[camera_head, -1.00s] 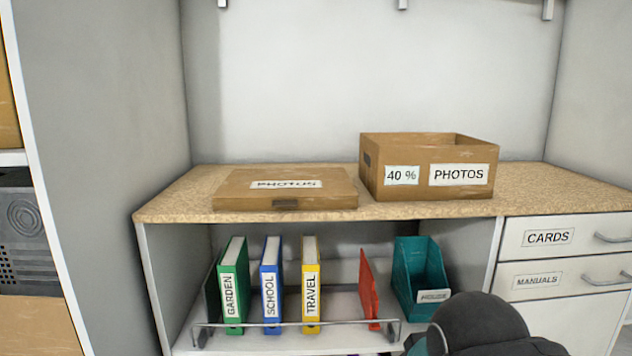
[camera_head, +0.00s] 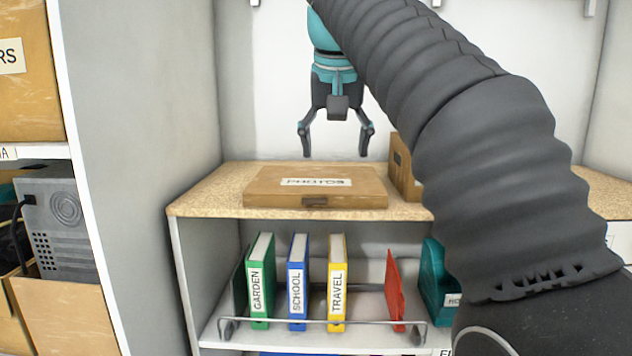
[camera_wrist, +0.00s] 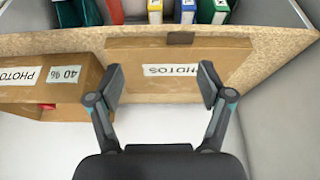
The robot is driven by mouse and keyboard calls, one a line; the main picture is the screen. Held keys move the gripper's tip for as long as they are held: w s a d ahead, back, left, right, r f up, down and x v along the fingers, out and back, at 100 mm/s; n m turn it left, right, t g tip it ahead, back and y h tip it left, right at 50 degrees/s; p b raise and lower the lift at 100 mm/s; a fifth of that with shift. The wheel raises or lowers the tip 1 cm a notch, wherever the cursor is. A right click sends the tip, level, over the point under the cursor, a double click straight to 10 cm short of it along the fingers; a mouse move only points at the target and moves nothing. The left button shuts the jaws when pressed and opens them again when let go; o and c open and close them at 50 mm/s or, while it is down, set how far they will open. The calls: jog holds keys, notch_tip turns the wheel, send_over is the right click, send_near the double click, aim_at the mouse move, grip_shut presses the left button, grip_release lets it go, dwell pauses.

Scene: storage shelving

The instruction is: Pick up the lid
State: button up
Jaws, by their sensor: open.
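The lid (camera_head: 350,195) is a flat brown cardboard cover with a PHOTOS label and a dark handle slot on its front side. It lies flat on the speckled countertop (camera_head: 215,203). In the wrist view the lid (camera_wrist: 190,55) shows beyond and between my fingers. My gripper (camera_head: 336,150) is open and empty, pointing down above the lid and apart from it. The open brown PHOTOS box (camera_head: 405,175) stands to the right of the lid, mostly hidden behind my arm; the wrist view shows it on the left (camera_wrist: 80,95), with something red inside.
Below the counter, the shelf holds a green binder (camera_head: 262,282), a blue binder (camera_head: 298,282), a yellow binder (camera_head: 337,282), a red item (camera_head: 394,290) and a teal holder (camera_head: 435,270). A grey panel (camera_head: 140,150) stands left of the counter, a wall behind it.

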jog(key=w+a+r, duration=0.1)
jog(key=a, duration=0.1)
jog(key=b, duration=0.3)
send_over(314, 200)
jog(key=s, duration=0.2)
jog(key=shift+f, duration=3.6)
jog(key=b+x, duration=0.1)
jog(key=x, duration=0.1)
jog(key=b+x, duration=0.2)
jog(key=x, duration=0.1)
jog(key=shift+s+f, duration=0.2)
jog(key=c, duration=1.3)
